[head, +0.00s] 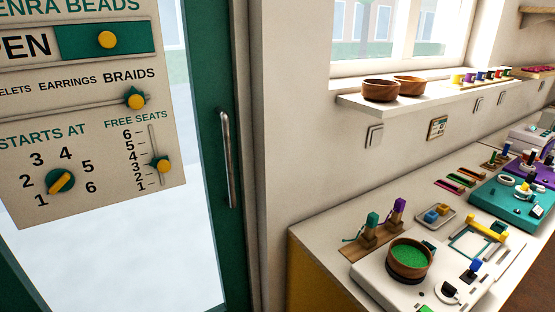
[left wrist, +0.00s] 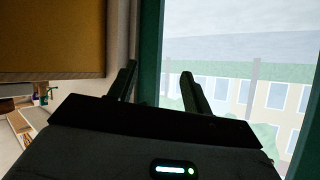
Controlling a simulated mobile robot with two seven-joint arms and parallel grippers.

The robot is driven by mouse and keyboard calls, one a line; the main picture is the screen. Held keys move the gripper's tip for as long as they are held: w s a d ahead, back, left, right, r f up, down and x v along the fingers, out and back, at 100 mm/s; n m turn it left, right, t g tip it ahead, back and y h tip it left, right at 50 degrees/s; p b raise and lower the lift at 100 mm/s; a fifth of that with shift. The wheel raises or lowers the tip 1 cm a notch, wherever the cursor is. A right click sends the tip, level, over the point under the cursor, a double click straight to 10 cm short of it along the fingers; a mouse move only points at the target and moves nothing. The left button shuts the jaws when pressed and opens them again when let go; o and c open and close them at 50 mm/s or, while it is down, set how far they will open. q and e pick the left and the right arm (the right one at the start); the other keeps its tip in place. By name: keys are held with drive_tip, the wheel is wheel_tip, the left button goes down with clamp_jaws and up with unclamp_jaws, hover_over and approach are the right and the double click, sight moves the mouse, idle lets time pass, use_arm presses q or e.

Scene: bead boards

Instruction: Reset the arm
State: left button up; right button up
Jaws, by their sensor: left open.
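My left gripper (left wrist: 158,86) shows in the left wrist view with its two dark fingers apart. It is open, with nothing between the fingers. It points up in front of a green door frame (left wrist: 149,60) and a glass pane, with a yellowish panel (left wrist: 55,38) at the upper left. Neither arm shows in the head view. My right gripper is not in view.
In the head view a sign board (head: 85,120) with sliders and a dial hangs on the glass door, beside its handle (head: 227,160). A counter (head: 325,255) at the right holds a bead bowl (head: 409,262) and boards. A shelf (head: 400,106) carries two bowls.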

use_arm(q)
drive_tip(key=s+d+f+g+h, duration=0.1)
drive_tip(key=s+f, duration=0.1)
drive_tip(key=s, duration=0.8)
drive_tip(key=s+f+g+h+p, duration=0.1)
drive_tip(key=s+f+g, duration=0.1)
drive_tip(key=s, duration=0.8)
drive_tip(key=shift+s+d+f, duration=0.4)
drive_tip(key=shift+f, duration=0.45)
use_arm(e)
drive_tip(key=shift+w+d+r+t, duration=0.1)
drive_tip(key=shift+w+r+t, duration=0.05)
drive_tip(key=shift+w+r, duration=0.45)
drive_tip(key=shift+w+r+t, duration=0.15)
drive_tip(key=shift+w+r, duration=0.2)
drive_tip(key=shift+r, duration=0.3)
